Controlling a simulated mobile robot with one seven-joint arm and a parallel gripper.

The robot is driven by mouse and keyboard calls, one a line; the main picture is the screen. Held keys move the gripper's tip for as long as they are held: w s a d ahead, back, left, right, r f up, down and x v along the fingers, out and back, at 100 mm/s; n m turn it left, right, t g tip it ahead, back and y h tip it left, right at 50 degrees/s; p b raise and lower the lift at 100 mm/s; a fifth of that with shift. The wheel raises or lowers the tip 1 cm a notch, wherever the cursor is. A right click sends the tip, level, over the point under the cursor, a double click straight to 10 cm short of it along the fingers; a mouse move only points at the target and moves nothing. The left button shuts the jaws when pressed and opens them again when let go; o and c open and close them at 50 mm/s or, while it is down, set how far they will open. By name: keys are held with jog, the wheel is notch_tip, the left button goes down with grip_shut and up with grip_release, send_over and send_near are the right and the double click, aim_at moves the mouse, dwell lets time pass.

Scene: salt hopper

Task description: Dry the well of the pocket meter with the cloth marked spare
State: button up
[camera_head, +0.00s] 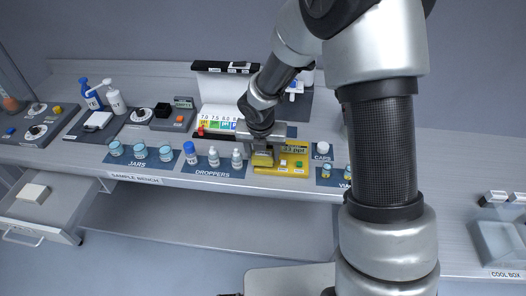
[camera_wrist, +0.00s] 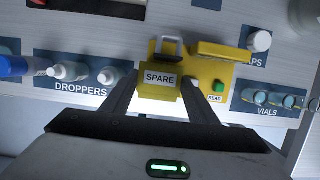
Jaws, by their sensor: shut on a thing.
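The yellow pocket meter (camera_head: 290,168) sits on the bench just beyond and beside the cloth. In the wrist view the meter (camera_wrist: 217,88) shows a green button marked READ, a raised yellow part and a grey-rimmed square area just past the cloth. The cloth is at the meter's left side; I cannot tell whether it touches the well. In the head view my gripper partly hides the meter.
Dropper bottles (camera_head: 213,156) stand left of the meter, and jars (camera_head: 139,151) farther left. Vials (camera_wrist: 288,101) and a white cap (camera_wrist: 259,41) are close on its right. A colour chart (camera_head: 218,119) stands behind. An open drawer (camera_head: 55,205) juts out at left.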

jog(key=shift+f+b, duration=0.45)
jog(key=shift+f, duration=0.15)
dwell(0.3)
dwell(1.4)
notch_tip(320, 180, up, 7)
jog(key=p, duration=0.6)
dwell(0.4)
